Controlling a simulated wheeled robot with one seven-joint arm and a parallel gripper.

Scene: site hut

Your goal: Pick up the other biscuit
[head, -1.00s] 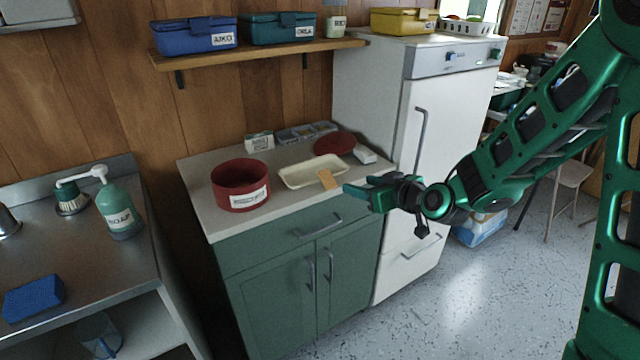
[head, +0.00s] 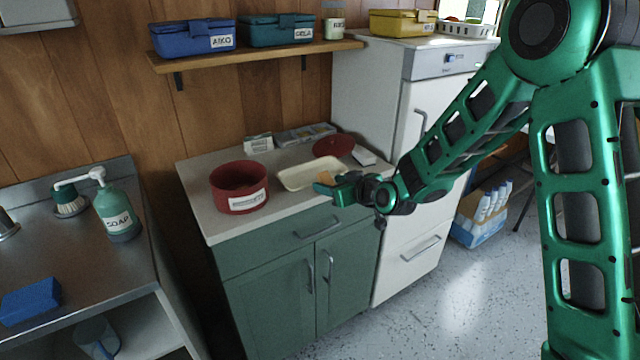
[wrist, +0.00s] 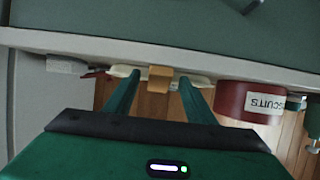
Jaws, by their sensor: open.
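A tan, flat biscuit (head: 325,177) lies at the near right edge of a shallow cream tray (head: 297,184) on the counter. My gripper partly hides it in the head view. My gripper (head: 322,188) is open and empty, in front of the tray at the counter's front edge. In the wrist view the biscuit (wrist: 159,73) shows between my two fingertips (wrist: 160,80), beyond them. I cannot tell the exact gap. A red round tin (head: 240,188) with a label stands left of the tray; in the wrist view its label reads "SCUITS". Its inside contents are not visible.
A dark red lid (head: 333,145), a small white box (head: 364,157), a carton (head: 258,142) and a divided grey tray (head: 305,133) sit at the counter's back. A white fridge (head: 421,160) stands right of the counter. A wooden shelf (head: 270,57) hangs above.

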